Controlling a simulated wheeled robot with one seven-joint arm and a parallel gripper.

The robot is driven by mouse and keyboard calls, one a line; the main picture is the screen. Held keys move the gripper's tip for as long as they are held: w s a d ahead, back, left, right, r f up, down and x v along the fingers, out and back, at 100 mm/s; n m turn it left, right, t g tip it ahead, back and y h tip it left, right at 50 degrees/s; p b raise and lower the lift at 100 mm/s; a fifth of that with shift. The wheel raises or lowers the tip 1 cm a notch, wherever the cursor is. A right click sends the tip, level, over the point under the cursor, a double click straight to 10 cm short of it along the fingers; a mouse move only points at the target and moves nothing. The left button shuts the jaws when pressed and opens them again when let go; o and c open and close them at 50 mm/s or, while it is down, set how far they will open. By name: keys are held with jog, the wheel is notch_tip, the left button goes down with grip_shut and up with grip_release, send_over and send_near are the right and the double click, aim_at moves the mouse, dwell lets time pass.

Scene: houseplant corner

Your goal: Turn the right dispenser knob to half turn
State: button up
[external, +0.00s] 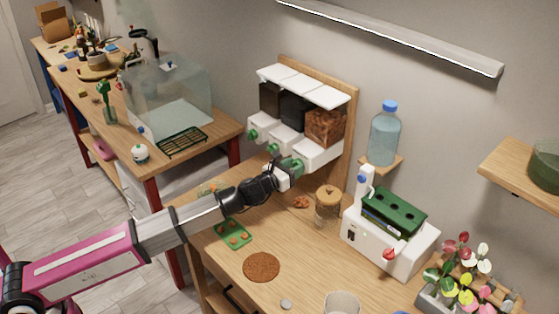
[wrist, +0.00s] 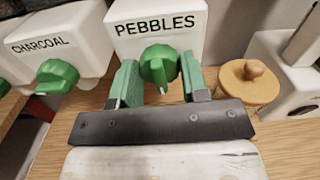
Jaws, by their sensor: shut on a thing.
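The right dispenser (external: 318,152), with brown lumpy contents in its bin (external: 325,127), hangs at the right end of a row of three. In the wrist view its white front (wrist: 190,22) reads PEBBLES. Its green knob (wrist: 158,66) has a raised grip ridge standing close to upright. My gripper (wrist: 160,80) has its green-padded fingers on either side of this knob, shut on it. In the external view my gripper (external: 286,168) is at the right dispenser's front and partly hides the knob.
The CHARCOAL dispenser's green knob (wrist: 57,76) is close on the left. A cork-lidded jar (external: 328,206) stands to the right on the bench. A green tray (external: 233,234) and a brown round mat (external: 262,267) lie below my arm. A white machine (external: 390,242) stands further right.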

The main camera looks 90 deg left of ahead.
jog(key=shift+m, duration=0.3)
jog(key=o, duration=0.9)
jog(key=shift+s, duration=0.1)
jog(key=v, duration=1)
jog(key=shift+s+d, duration=0.2)
jog(key=shift+d, duration=0.05)
